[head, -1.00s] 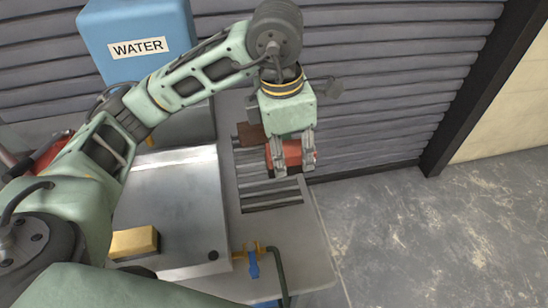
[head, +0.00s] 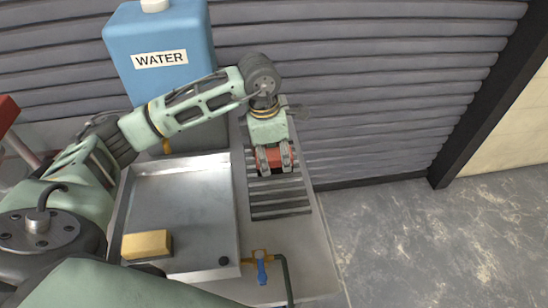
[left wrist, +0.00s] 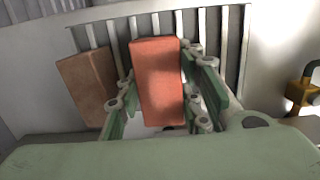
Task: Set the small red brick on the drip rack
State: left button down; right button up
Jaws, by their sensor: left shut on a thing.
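The small red brick (head: 275,158) is held between the fingers of my left gripper (head: 274,158), over the far part of the drip rack (head: 280,204). In the left wrist view the red brick (left wrist: 158,82) stands lengthwise between the two green fingers, with the rack's slats (left wrist: 222,40) behind it. The gripper is shut on it. I cannot tell whether the brick's underside touches the slats. The near slats are bare. My right gripper is not in view.
A brown brick (left wrist: 86,86) lies on the rack left of the red one in the left wrist view. Left of the rack is a metal tray (head: 185,200) with a yellow sponge-like block (head: 147,244). A blue water container (head: 160,60) stands behind. A tap (head: 261,262) is in front.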

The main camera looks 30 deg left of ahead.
pick_arm(q)
jog(key=shift+f, duration=0.85)
jog(key=c, duration=1.5)
grip_release()
jog(key=shift+o, duration=1.5)
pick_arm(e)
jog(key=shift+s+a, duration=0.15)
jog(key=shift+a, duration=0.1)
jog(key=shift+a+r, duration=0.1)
